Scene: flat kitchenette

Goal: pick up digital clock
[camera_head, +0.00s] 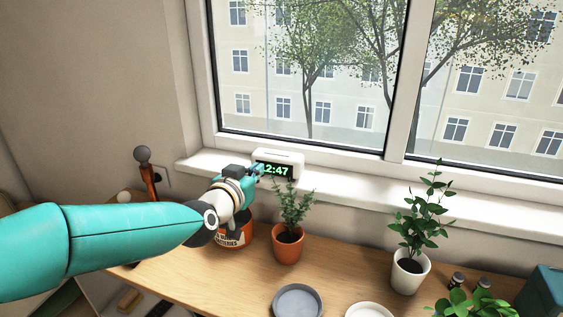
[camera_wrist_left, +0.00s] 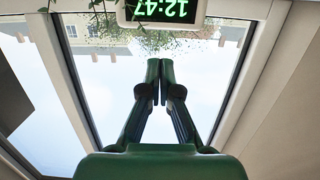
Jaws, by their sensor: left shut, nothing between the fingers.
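The digital clock (camera_head: 285,158) is white with green digits reading 12:47 and stands on the white windowsill. My right gripper is not in view.
A small plant in an orange pot (camera_head: 288,246) stands on the wooden counter (camera_head: 190,275) below the clock. A labelled orange container (camera_head: 235,237) is beneath my left wrist. A white-potted plant (camera_head: 408,273) stands to the right. The windowsill (camera_head: 365,188) right of the clock is clear.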

